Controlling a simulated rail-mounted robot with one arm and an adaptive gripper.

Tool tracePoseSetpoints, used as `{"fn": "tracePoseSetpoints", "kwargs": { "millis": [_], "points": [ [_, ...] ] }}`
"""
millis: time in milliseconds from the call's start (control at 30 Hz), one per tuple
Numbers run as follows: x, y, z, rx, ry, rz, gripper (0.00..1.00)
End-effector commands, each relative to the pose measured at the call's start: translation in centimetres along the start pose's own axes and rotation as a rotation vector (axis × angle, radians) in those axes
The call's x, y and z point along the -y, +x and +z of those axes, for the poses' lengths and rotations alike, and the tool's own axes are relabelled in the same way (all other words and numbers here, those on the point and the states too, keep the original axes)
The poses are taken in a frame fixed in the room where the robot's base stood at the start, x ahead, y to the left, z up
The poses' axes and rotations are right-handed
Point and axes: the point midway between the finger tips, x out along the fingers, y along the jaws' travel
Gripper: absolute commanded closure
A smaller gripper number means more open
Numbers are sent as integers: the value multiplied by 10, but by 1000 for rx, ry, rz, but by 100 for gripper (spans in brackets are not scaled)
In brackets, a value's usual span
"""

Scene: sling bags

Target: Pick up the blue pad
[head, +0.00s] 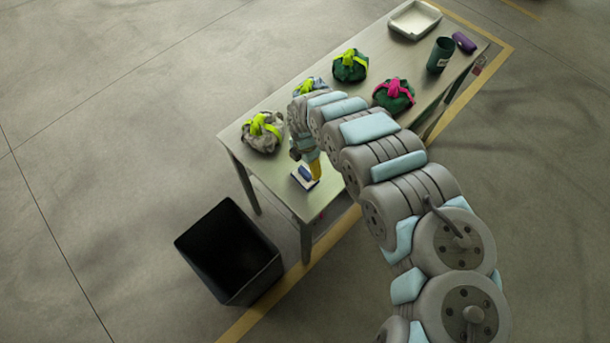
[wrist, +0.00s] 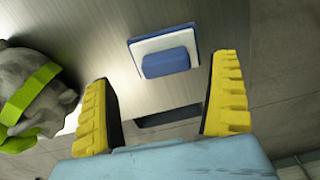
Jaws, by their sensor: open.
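The blue pad (wrist: 166,62) lies on a white base on the metal table, near the table's front end. In the head view the blue pad (head: 305,174) sits just below my gripper (head: 314,168). In the wrist view my gripper (wrist: 165,100) has its two yellow ridged fingers spread wide, with nothing between them. The pad is ahead of the fingertips, between their lines and apart from them. My arm hides part of the table behind the gripper in the head view.
A grey bag with a lime strap (head: 262,133) is left of the pad; it also shows in the wrist view (wrist: 35,90). Other bags (head: 350,66), a dark green cup (head: 440,54) and a white tray (head: 414,20) stand farther back. A black bin (head: 229,250) is on the floor.

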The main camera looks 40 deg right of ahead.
Motion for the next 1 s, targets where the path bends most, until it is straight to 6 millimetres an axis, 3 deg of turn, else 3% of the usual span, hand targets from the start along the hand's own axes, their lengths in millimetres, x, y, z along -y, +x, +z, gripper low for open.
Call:
{"fn": "tracePoseSetpoints", "kwargs": {
  "millis": [400, 833, 867, 1000],
  "points": [
    [5, 40, -10, -3, 0, 0, 9],
    [5, 46, -8, 1, 1, 0, 9],
    [5, 46, -8, 1, 1, 0, 14],
    [5, 46, -8, 0, 1, 0, 54]
  ]
}}
